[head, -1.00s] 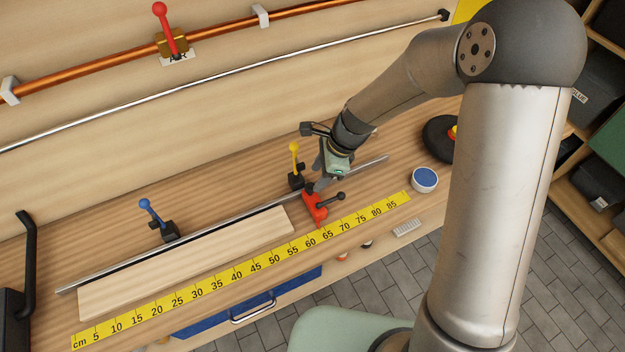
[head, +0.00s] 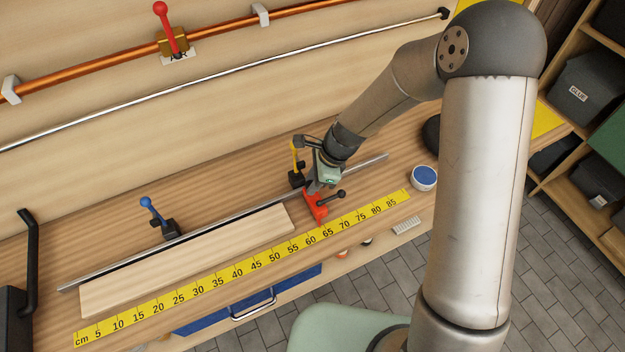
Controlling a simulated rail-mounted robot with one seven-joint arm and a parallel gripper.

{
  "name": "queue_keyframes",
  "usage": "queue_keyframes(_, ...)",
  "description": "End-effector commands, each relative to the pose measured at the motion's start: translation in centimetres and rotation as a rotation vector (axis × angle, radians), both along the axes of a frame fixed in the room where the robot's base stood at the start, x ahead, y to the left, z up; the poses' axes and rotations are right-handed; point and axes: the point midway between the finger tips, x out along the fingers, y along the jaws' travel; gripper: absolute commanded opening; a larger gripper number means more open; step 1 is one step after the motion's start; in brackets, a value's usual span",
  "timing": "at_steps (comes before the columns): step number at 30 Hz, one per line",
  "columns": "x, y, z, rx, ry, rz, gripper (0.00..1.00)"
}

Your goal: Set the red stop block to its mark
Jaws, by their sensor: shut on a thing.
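The red stop block (head: 316,207) sits on the steel rail (head: 215,214) just right of the wooden board (head: 190,258). Its black-knobbed lever points right. Its front tip is at the yellow centimetre scale (head: 245,265), between 60 and 65. My gripper (head: 316,187) is over the block from behind and is shut on it; the fingers are small and partly hidden. I cannot make out a separate target mark on the scale.
A yellow-levered block (head: 296,172) stands close behind my gripper, and a blue-levered block (head: 163,223) stands farther left. A blue-topped round tin (head: 424,177) is right of the scale. The rail right of the red block looks clear.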

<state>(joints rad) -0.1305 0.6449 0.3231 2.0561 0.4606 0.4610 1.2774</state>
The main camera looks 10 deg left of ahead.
Motion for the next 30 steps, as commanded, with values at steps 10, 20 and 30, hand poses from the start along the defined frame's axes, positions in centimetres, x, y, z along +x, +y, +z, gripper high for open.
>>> queue_keyframes(10,0.8,-1.0,0.0,0.000,-0.003,-0.002,0.00)
queue_keyframes(20,0.8,-1.0,0.0,-0.001,-0.002,-0.002,0.48)
queue_keyframes(30,1.3,-2.5,3.8,0.000,-0.009,-0.003,0.48)
